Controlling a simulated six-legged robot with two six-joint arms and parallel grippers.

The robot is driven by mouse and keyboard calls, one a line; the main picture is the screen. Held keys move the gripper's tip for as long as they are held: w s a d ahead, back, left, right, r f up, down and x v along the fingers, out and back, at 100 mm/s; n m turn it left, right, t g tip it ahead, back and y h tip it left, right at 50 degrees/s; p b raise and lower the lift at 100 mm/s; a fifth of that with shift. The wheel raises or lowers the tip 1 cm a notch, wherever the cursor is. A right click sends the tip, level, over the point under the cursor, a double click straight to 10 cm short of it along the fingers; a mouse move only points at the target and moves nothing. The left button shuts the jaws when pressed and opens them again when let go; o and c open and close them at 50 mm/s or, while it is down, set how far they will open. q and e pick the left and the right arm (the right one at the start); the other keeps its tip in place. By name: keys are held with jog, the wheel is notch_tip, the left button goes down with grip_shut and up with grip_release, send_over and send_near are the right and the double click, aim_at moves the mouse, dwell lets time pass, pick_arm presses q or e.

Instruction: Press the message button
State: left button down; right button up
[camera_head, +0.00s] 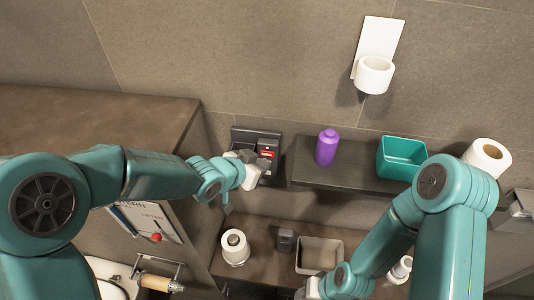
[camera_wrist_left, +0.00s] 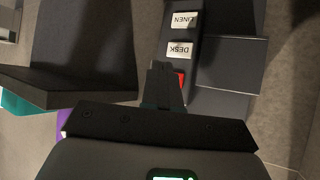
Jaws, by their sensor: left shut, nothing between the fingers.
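A dark wall-mounted panel (camera_head: 243,135) hangs left of the shelf in the head view. It carries a red button (camera_head: 266,154); its label is too small to read. In the left wrist view the panel shows white keys reading LINEN (camera_wrist_left: 184,19) and DESK (camera_wrist_left: 182,50), with the red button (camera_wrist_left: 181,78) below them, partly hidden by my fingertips. My left gripper (camera_head: 260,168) is shut and empty, its tips (camera_wrist_left: 163,72) at the red button; I cannot tell whether they touch. My right gripper (camera_head: 313,289) is low at the bottom edge, its fingers unclear.
A dark shelf (camera_head: 345,181) right of the panel holds a purple bottle (camera_head: 326,147) and a teal box (camera_head: 402,157). Below are a toilet roll (camera_head: 235,246) and a beige bin (camera_head: 319,254). A white holder (camera_head: 376,74) hangs on the wall above.

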pick_arm(q)
jog(key=shift+w, duration=0.15)
dwell(0.7)
jog(key=shift+w+d+p, duration=0.1)
jog(key=shift+w+p, duration=0.2)
jog(key=shift+p, duration=0.05)
jog(key=shift+w+p, duration=0.35)
jog(key=shift+p, duration=0.05)
dwell(0.4)
dwell(0.3)
jog(key=shift+s+b, duration=0.7)
jog(key=shift+s, duration=0.05)
